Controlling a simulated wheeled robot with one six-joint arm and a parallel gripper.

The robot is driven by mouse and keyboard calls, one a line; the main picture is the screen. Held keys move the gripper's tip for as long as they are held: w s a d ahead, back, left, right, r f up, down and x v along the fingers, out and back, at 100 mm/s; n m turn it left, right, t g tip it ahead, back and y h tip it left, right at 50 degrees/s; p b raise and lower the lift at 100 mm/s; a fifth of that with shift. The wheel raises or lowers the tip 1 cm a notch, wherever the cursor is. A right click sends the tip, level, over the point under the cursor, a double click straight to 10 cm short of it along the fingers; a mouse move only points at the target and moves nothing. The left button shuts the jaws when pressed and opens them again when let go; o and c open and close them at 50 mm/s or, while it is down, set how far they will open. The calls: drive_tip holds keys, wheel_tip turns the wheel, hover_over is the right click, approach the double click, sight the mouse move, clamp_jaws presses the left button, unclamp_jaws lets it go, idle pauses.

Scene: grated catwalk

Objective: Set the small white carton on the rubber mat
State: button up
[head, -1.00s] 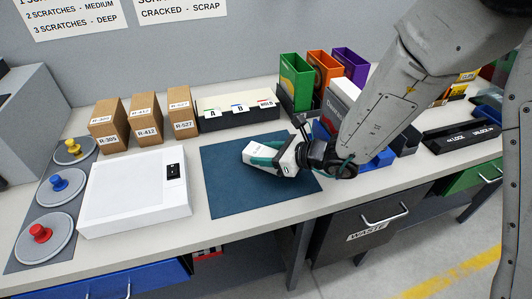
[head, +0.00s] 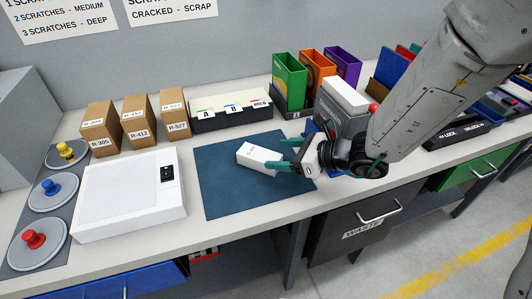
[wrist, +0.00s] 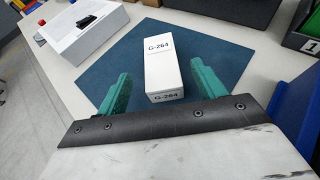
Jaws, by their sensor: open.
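The small white carton (head: 259,157) lies on the dark blue rubber mat (head: 228,194), near its middle. In the wrist view the carton (wrist: 162,62) shows the label G-264 on its top and near end, and the mat (wrist: 210,117) lies under and around it. My gripper (head: 281,155) is open at the carton's right end. In the wrist view its two teal fingers (wrist: 160,90) stand apart on either side of the carton's near end, with gaps to both sides. Nothing is held.
A white box with a black switch (head: 130,195) stands left of the mat. Brown cartons (head: 138,120) and a black file tray (head: 231,112) line the back.

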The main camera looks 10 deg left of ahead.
drive_tip(key=v, duration=0.5)
drive_tip(key=s+d+r+n+g+h, duration=0.2)
drive_tip(key=s+d+r+n+g, duration=0.2)
drive_tip(key=s+d+r+n, duration=0.5)
drive_tip(key=s+d+r+n+h, duration=0.2)
drive_tip(key=s+d+n+h, duration=0.1)
drive_tip(key=d, duration=0.3)
drive_tip(key=s+d+r+n+t+h, duration=0.1)
drive_tip(key=s+d+r+n+h, duration=0.1)
drive_tip(key=s+d+n+h, duration=0.2)
drive_tip(key=s+d+r+n+t+h, duration=0.1)
drive_tip(key=s+d+n+h, duration=0.3)
drive_tip(key=d, duration=0.6)
drive_tip(key=shift+s+r+n, duration=0.3)
drive_tip(key=shift+s+r, duration=0.1)
drive_tip(key=shift+d, duration=0.2)
